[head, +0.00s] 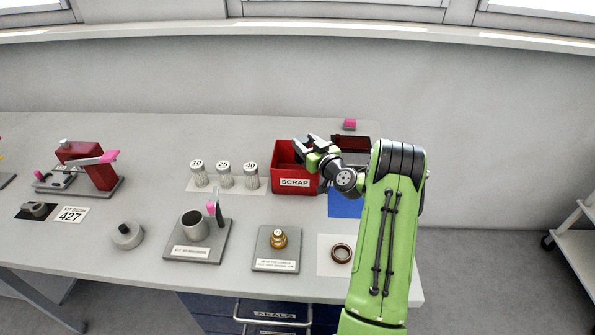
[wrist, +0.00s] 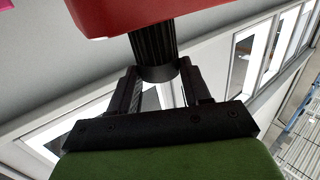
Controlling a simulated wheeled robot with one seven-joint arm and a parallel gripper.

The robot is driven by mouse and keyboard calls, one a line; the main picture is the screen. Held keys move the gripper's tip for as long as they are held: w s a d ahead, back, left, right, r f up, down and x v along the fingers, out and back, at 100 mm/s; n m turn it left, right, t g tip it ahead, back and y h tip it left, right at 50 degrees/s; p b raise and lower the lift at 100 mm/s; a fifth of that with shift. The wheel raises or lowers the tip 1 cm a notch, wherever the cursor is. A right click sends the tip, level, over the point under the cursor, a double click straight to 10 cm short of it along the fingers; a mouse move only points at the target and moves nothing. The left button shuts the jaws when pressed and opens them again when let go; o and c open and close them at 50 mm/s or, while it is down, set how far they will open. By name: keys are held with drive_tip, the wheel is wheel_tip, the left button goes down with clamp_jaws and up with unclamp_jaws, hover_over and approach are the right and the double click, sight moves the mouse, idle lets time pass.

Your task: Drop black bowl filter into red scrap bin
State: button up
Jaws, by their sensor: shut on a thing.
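The red scrap bin (head: 281,186) stands on the bench with a white SCRAP label on its front. My gripper (head: 308,147) is at the bin's right side, level with its opening. In the wrist view my gripper (wrist: 158,75) is shut on the black bowl filter (wrist: 153,47), a dark ribbed cylinder held between the two fingertips. The filter's far end meets the edge of the red bin (wrist: 150,12) in that view, and the rest of it is hidden. In the head view the gripper and arm make the filter hard to pick out.
Several white-capped containers (head: 224,174) stand left of the bin. A blue mat (head: 345,206) lies to its right, partly behind my arm. In front are a brass fitting on a grey plate (head: 276,258) and a brown ring (head: 341,253) on a white mat.

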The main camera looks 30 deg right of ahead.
drive_tip(key=shift+f, duration=0.6)
drive_tip(key=o, duration=1.3)
drive_tip(key=shift+c, duration=0.2)
drive_tip(key=s+b, duration=0.4)
drive_tip(key=s, duration=1.1)
drive_tip(key=shift+s+a+r+b, duration=0.35)
drive_tip(key=shift+a+r+b, duration=0.05)
drive_tip(key=shift+a, duration=0.05)
